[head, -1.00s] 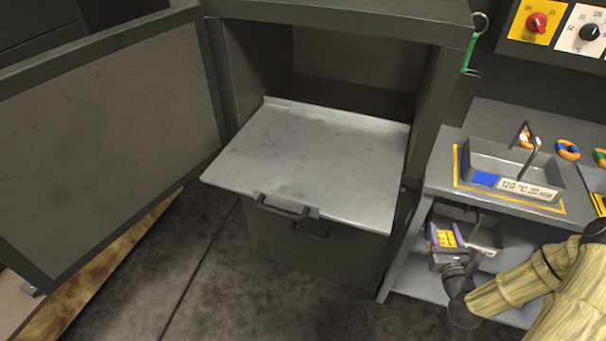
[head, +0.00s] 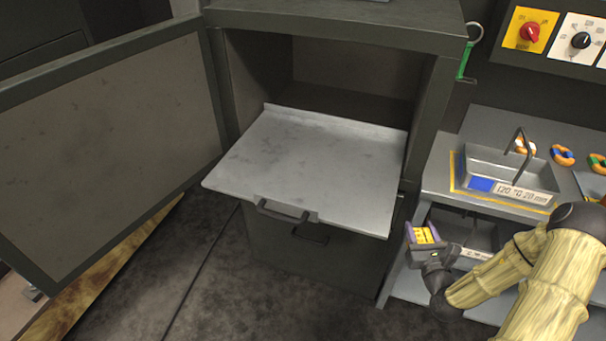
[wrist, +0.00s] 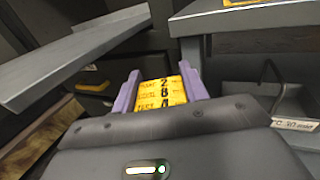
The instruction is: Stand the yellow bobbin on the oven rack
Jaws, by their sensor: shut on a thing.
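My gripper (head: 424,236) is at the lower right in the head view, in front of the bench's lower shelf. It is shut on the yellow bobbin (head: 424,234), which also shows between the two purple fingers in the wrist view (wrist: 161,92). The bobbin has dark lettering and numbers on its face; its lower part is hidden by my gripper. The oven rack (head: 310,165) is a grey plate pulled out of the open oven, with a handle on its front edge. The rack is bare, and my gripper is to the right of it, apart from it.
The oven door (head: 110,150) stands open at the left. A bench (head: 440,178) at the right carries a grey tray (head: 480,165) with a tall handle and several coloured rings. A lower tray (head: 470,228) sits under the bench top. Dark floor is clear before the oven.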

